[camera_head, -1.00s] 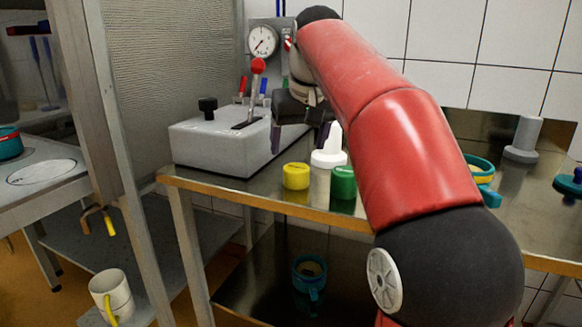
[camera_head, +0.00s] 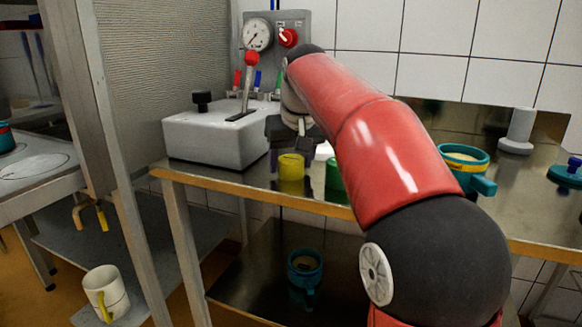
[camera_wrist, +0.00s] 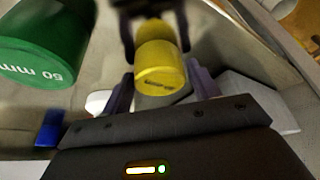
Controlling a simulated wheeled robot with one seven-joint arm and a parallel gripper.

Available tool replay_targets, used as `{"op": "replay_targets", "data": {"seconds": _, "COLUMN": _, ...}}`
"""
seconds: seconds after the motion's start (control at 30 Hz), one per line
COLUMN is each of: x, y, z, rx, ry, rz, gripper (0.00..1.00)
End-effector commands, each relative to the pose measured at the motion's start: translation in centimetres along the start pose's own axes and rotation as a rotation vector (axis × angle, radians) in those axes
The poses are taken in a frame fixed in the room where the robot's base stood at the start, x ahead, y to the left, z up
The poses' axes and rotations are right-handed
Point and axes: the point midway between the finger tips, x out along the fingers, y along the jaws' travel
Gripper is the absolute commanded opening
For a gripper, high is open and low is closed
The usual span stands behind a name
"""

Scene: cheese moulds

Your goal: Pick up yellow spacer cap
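The yellow spacer cap (camera_head: 291,168) is a short cylinder standing on the shiny metal table near its front edge. My gripper (camera_head: 291,160) points down over it, with a dark finger on either side. In the wrist view the cap (camera_wrist: 160,70) lies between the two purple-grey fingers of my gripper (camera_wrist: 163,92), with small gaps seen beside it. The fingers look open and not closed on the cap. A green cap (camera_head: 334,175) stands close on the right, partly hidden by my arm; in the wrist view it (camera_wrist: 40,40) reads "50 mm".
A grey box with a red-knobbed lever (camera_head: 215,138) stands just left of my gripper. A white object (camera_head: 323,151) is mostly hidden behind my arm. A teal mug (camera_head: 463,165) and a grey peg on a base (camera_head: 518,130) stand farther right.

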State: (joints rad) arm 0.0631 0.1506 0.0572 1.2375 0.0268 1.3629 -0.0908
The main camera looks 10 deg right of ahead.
Motion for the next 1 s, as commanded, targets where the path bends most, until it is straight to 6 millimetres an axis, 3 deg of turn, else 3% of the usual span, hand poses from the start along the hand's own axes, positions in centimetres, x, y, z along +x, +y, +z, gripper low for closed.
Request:
{"op": "replay_targets", "data": {"seconds": 0.03, "x": 0.0, "y": 0.0, "z": 0.0, "rx": 0.000, "ry": 0.000, "rz": 0.000, "gripper": 0.53}}
{"op": "replay_targets", "data": {"seconds": 0.23, "x": 0.0, "y": 0.0, "z": 0.0, "rx": 0.000, "ry": 0.000, "rz": 0.000, "gripper": 0.27}}
{"op": "replay_targets", "data": {"seconds": 0.63, "x": -0.6, "y": 0.0, "z": -0.1, "rx": 0.000, "ry": 0.001, "rz": 0.000, "gripper": 0.27}}
{"op": "replay_targets", "data": {"seconds": 1.0, "x": -3.2, "y": -0.2, "z": -0.6, "rx": 0.000, "ry": 0.002, "rz": 0.000, "gripper": 0.27}}
